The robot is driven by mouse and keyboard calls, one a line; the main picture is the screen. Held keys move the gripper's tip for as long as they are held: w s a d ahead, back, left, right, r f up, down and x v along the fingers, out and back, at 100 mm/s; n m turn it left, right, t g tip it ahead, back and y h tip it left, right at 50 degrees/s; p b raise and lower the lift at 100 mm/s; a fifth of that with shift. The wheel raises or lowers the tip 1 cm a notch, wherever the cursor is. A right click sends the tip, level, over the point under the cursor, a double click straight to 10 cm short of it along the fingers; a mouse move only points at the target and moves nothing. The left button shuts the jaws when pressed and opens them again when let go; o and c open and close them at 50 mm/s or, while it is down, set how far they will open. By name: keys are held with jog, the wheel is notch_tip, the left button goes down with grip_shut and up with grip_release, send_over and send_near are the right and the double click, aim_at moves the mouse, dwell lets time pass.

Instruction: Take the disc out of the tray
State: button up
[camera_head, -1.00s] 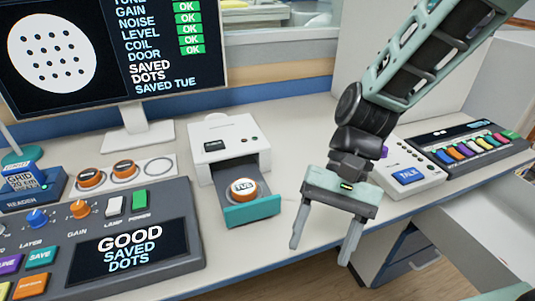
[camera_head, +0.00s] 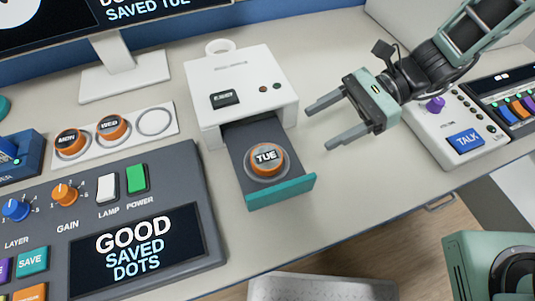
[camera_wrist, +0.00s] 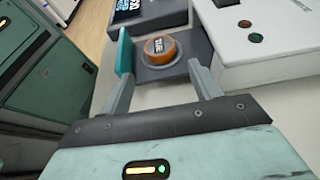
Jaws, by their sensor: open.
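The orange disc with a white "TUE" top (camera_head: 265,158) sits in the dark pulled-out tray (camera_head: 240,150) of the white box (camera_head: 242,82). The tray has a teal front edge. My gripper (camera_head: 318,125) is open and empty, to the right of the tray and box, with its fingers pointing left. In the wrist view the disc (camera_wrist: 157,47) shows beyond and between the two fingertips (camera_wrist: 160,75), apart from them. The teal tray front (camera_wrist: 124,52) lies near the left finger there.
A white strip (camera_head: 153,122) left of the box holds orange discs marked MON and WED and an empty ring. A control panel (camera_head: 190,190) stands at front left. A TALK unit (camera_head: 465,140) stands at right. Desk is clear right of the tray.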

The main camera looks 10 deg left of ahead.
aim_at(271, 156)
jog(key=x, duration=1.1)
jog(key=shift+d+f+b, duration=0.15)
jog(key=shift+b, duration=0.2)
jog(key=c, duration=0.9)
jog(key=shift+o, duration=0.2)
